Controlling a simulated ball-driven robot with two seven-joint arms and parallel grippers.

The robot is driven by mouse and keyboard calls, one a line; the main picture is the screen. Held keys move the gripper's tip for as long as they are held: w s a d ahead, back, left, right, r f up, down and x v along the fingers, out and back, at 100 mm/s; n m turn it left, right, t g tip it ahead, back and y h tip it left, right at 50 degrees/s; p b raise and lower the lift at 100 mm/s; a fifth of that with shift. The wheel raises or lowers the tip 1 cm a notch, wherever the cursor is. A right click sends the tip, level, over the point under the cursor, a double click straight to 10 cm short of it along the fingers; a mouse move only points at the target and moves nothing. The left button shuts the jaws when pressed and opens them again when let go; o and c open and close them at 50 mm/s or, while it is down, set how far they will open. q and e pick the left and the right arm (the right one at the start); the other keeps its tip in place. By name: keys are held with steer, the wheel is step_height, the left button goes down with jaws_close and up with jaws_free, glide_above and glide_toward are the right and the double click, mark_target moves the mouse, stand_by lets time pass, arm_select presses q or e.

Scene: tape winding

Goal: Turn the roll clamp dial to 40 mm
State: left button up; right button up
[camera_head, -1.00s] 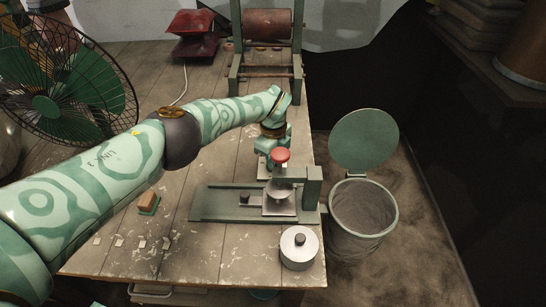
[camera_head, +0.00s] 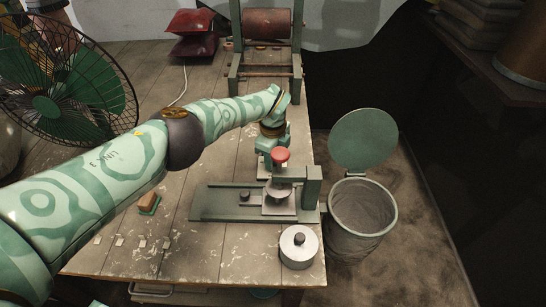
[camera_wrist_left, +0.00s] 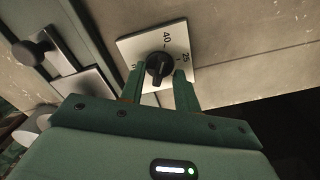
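The roll clamp dial (camera_wrist_left: 158,68) is a black round knob on a white plate (camera_wrist_left: 128,48), seen in the left wrist view. The plate carries printed numbers; 40 and 25 can be read, and a third at the left is partly hidden by a finger. The dial's exact pointing is hard to read; a pale mark shows on its upper right. My left gripper (camera_wrist_left: 159,72) has its fingers on both sides of the dial, with a small gap showing on each side. In the head view, my left gripper (camera_head: 272,146) is behind the red-knobbed clamp (camera_head: 281,156). My right gripper is out of view.
The green clamp base (camera_head: 225,204) lies in front of the gripper. A metal canister (camera_head: 298,250) stands at the table's front right corner. An open bin (camera_head: 362,215) stands right of the table. A roller frame (camera_head: 266,72) is behind; a fan (camera_head: 60,90) is at left.

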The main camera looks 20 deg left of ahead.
arm_select(q)
step_height(320, 180, up, 16)
steer(key=p, duration=0.6)
steer(key=shift+r, duration=0.1)
